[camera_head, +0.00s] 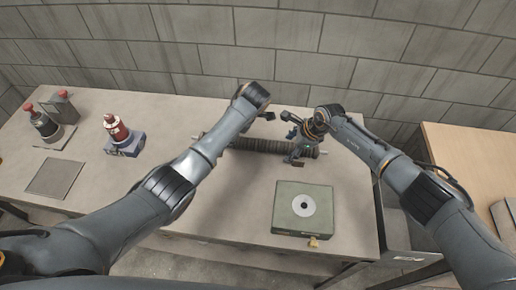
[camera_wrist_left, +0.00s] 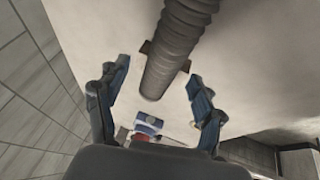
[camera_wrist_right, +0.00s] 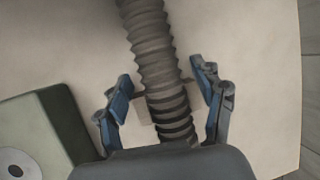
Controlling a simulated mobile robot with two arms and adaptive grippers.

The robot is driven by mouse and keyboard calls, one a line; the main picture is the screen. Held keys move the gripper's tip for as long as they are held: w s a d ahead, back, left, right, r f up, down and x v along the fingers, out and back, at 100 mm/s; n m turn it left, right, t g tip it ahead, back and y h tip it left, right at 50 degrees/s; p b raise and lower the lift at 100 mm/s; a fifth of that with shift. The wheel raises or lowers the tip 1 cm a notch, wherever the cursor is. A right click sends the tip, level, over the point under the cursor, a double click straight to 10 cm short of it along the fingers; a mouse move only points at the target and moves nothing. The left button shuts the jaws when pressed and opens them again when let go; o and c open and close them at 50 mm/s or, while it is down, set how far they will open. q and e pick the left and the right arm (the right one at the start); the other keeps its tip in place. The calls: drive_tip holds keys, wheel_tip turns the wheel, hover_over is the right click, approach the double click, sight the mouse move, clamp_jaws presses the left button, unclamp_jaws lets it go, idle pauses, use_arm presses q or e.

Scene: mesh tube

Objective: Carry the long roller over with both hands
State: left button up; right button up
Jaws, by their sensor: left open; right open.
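The long roller (camera_head: 265,145), a dark ribbed cylinder, lies left to right on the table in the head view. My right gripper (camera_head: 300,140) is open over its right part. In the right wrist view the roller (camera_wrist_right: 158,70) runs between the spread fingers of my right gripper (camera_wrist_right: 165,95), which do not visibly grip it. My left gripper is mostly hidden by its own arm in the head view. In the left wrist view my left gripper (camera_wrist_left: 155,95) is open, with one end of the roller (camera_wrist_left: 172,50) ahead between its fingers.
A green box (camera_head: 290,222) with a white disc sits on the table (camera_head: 228,205) in front of the roller. At the left are a red-topped device (camera_head: 116,128), another device (camera_head: 42,124) and a flat grey plate (camera_head: 54,176). A block wall (camera_head: 290,60) stands behind.

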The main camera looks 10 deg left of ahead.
use_arm(q)
wheel_tip(320, 180, up, 6)
drive_tip(key=shift+f, duration=0.15)
use_arm(e)
drive_tip(key=v, duration=1.2)
